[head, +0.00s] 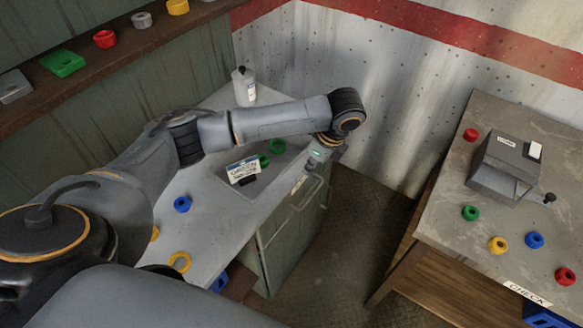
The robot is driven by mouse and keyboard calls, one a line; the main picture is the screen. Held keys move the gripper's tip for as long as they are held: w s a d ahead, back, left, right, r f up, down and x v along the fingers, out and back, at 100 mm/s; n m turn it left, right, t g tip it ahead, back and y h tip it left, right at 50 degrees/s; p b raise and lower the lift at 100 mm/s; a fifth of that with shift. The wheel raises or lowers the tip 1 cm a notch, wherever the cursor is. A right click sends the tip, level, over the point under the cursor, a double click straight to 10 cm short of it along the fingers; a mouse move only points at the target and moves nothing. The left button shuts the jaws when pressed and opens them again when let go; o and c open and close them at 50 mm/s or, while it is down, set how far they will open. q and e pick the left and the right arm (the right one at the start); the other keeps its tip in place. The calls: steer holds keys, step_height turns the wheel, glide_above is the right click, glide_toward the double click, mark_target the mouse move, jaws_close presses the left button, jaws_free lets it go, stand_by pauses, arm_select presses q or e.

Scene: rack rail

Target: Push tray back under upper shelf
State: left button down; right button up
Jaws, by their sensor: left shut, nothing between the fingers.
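A flat grey tray (268,188) appears to lie at the right end of the grey counter, near its front edge. A white label card (243,171) stands on it, and green rings (277,146) sit behind the card. My left arm reaches across the counter from the left. My left gripper (314,161) points down at the tray's right end, shut and empty; I cannot tell whether it touches the tray. My arm hides part of the counter and tray. The upper shelf (130,47) runs along the wall at upper left. My right gripper is not in view.
A white bottle (244,87) stands at the counter's back corner. A blue ring (182,204) and yellow rings (180,262) lie on the counter (205,225). At right, a table (440,240) holds a grey box (505,168) and several rings. Floor between is clear.

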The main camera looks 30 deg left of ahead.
arm_select(q)
steer(key=a+f+p, duration=0.2)
steer(key=a+f, duration=0.3)
steer(key=shift+w+f, duration=0.1)
steer(key=shift+w, duration=0.05)
steer(key=shift+a, duration=0.35)
steer(key=shift+f, duration=0.1)
steer(key=a+p, duration=0.3)
steer(key=a, duration=0.7)
steer(key=shift+w+a, duration=0.15)
steer(key=shift+a, duration=0.15)
steer(key=a, duration=0.4)
steer(key=a+b, duration=0.1)
steer(key=a, duration=0.8)
steer(key=shift+w, duration=0.35)
